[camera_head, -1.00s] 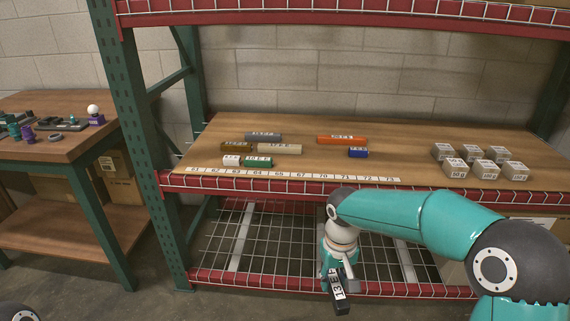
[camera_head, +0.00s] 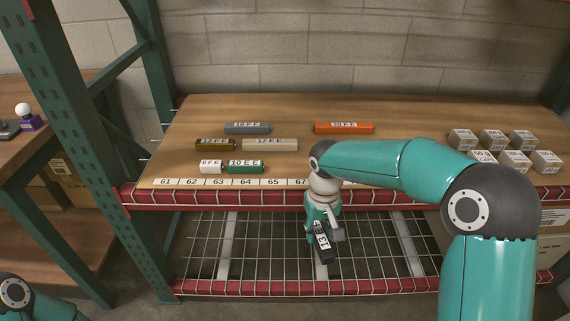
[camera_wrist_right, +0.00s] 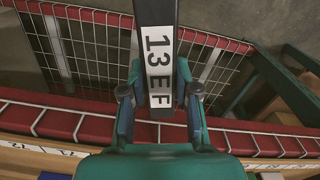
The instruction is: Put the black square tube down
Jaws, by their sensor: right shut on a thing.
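The black square tube (camera_head: 323,243) carries a white label reading 13EF. My right gripper (camera_head: 323,232) is shut on it and holds it in front of the shelf, below the level of the wooden board. In the right wrist view the tube (camera_wrist_right: 159,15) runs away from between the two fingers (camera_wrist_right: 160,95), its label facing the camera.
The wooden shelf board (camera_head: 400,112) holds grey (camera_head: 247,128), orange (camera_head: 343,128), brown (camera_head: 215,145), beige (camera_head: 270,145), white (camera_head: 211,167) and green (camera_head: 245,167) tubes. Several grey blocks (camera_head: 492,139) stand at the right. A numbered strip (camera_head: 220,183) lines the front edge. Below is a wire shelf (camera_head: 260,245).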

